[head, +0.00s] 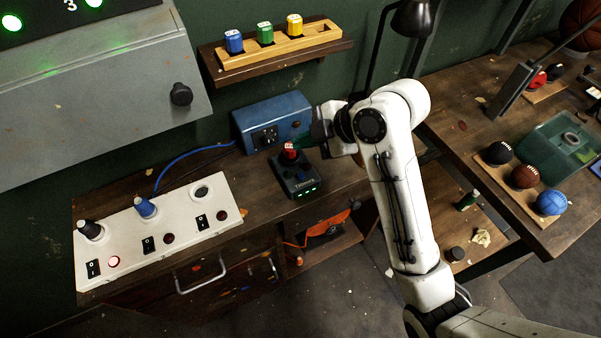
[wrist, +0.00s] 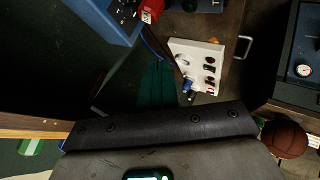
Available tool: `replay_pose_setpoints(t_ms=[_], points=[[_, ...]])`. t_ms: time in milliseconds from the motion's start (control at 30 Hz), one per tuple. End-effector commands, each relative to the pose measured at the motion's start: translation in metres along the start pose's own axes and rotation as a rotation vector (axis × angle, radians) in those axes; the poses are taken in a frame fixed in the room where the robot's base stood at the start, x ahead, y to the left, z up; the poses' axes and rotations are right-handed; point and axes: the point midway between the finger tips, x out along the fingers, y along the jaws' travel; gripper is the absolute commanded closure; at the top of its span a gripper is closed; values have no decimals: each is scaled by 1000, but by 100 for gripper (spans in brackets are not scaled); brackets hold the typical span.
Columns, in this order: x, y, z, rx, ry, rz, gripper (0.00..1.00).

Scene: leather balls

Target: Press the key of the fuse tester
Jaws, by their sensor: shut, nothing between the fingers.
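The fuse tester (head: 299,184) is a small black box with lit green lights on its front, standing on the bench. A red fuse (head: 290,149) with a white marking stands upright on its top; it also shows at the top edge of the wrist view (wrist: 150,10). I cannot make out the tester's key clearly. My gripper (head: 301,141) is beside the red fuse, behind and above the tester; I cannot tell whether it touches. Its green fingers (wrist: 157,85) are shut with nothing between them in the wrist view.
A blue box (head: 270,122) stands just behind the tester. A white panel (head: 160,232) holds a black fuse (head: 90,229), a blue fuse (head: 146,207) and an empty socket (head: 201,193). A wall shelf (head: 275,60) holds blue, green and yellow fuses. Balls (head: 523,176) lie on the right bench.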

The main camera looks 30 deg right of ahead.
Motion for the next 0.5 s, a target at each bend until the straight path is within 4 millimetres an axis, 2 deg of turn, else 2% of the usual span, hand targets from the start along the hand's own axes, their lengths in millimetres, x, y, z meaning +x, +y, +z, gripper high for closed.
replay_pose_setpoints(t_ms=[267,500], points=[[13,-10,10,2,0,0,100],[35,-26,26,3,-1,-1,100]])
